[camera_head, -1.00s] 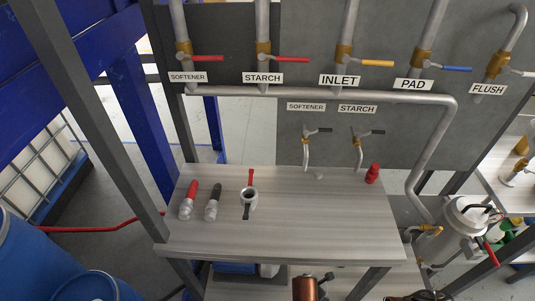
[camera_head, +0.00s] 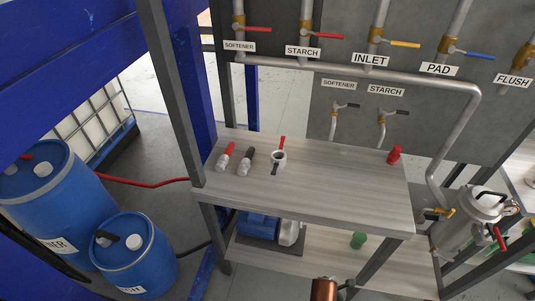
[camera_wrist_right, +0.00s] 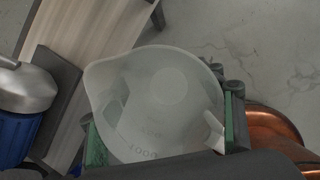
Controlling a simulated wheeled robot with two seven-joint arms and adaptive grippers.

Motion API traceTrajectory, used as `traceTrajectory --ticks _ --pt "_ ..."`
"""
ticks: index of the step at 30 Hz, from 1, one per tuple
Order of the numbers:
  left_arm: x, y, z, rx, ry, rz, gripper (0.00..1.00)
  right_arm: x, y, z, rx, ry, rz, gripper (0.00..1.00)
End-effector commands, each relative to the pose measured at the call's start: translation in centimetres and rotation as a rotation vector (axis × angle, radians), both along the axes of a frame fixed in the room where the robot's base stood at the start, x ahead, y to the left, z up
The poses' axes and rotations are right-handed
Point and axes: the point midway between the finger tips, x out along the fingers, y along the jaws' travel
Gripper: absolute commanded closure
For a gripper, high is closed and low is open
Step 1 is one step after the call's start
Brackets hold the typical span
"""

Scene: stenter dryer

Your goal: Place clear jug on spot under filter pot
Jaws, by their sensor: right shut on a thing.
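The clear jug (camera_wrist_right: 160,75) fills the middle of the right wrist view, seen from above, with its spout to the left and volume marks on its wall. My right gripper (camera_wrist_right: 165,135) is shut on the jug, a green pad at each side of it. The jug does not show in the head view. The filter pot (camera_head: 468,220), a silver pot with hoses and valves, stands at the right of the head view. I cannot make out the spot under it. My left gripper is not in view.
Blue drums (camera_head: 135,255) stand at left. A valve panel (camera_head: 425,120) rises behind.

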Motion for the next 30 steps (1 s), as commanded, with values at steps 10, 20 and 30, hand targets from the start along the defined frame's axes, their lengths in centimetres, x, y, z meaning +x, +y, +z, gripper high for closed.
traceTrajectory --ticks 10,20,30 --pt "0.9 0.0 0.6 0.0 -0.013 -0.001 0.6 0.9 -1.1 2.1 -0.001 -0.004 -0.208 0.63" --pt "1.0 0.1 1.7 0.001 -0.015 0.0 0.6 2.7 -1.3 6.2 0.0 -0.009 -0.543 0.63" --pt "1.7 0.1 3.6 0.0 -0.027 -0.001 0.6 4.1 -0.4 16.3 0.004 -0.009 -1.205 0.63"
